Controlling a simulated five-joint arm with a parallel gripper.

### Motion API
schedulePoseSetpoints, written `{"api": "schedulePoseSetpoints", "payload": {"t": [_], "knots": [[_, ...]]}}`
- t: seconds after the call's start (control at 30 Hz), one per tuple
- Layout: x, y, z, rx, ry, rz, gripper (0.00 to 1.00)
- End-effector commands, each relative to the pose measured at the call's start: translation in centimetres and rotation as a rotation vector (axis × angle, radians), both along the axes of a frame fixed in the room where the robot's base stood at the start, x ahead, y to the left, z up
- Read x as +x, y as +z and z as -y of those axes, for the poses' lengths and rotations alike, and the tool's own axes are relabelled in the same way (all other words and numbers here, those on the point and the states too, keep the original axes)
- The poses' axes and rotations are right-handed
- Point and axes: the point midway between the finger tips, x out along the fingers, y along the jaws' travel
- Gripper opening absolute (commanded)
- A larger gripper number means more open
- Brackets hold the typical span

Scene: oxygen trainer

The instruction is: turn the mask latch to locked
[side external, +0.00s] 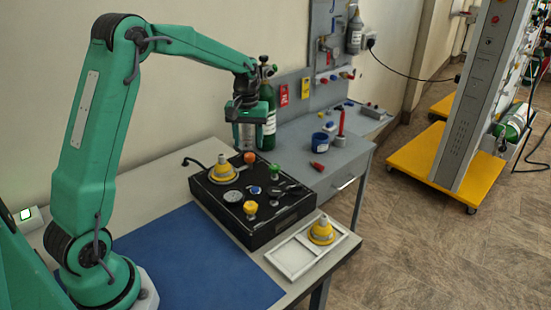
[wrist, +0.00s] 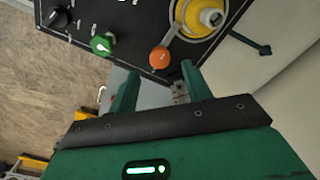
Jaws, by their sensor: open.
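A black trainer box (side external: 270,230) stands on the bench. A yellow mask (side external: 223,170) sits at its back left corner inside a ring-shaped holder; it also shows at the top of the wrist view (wrist: 212,16). On the box top are an orange knob (side external: 250,158), a green knob (side external: 274,170), a blue knob (side external: 255,190) and a yellow knob (side external: 250,208). I cannot tell which part is the mask latch. My gripper (side external: 257,143) is open and empty above the box's back edge. In the wrist view, the orange knob (wrist: 159,57) shows just beyond the fingertips, with the green knob (wrist: 102,44) to the left.
A white tray (side external: 292,262) with a second yellow mask (side external: 321,230) lies in front of the box. A blue mat (side external: 195,262) is bare. Behind stand a green cylinder (side external: 267,105), a blue cup (side external: 320,141) and a red screwdriver-like tool (side external: 341,124).

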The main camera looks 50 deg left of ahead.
Motion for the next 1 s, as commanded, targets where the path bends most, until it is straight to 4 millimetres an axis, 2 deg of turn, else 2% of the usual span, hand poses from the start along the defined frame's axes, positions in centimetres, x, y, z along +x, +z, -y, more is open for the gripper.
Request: {"api": "schedulePoseSetpoints", "payload": {"t": [0.1,0.33,0.77,1.0], "knots": [[0.0,-1.6,0.0,-0.001,0.000,-0.002,0.49],[0.0,-3.9,0.0,-0.001,-0.001,-0.002,0.49],[0.0,-4.6,0.0,0.001,-0.001,0.001,0.49],[0.0,-4.6,0.0,0.001,-0.001,0.001,0.04]]}}
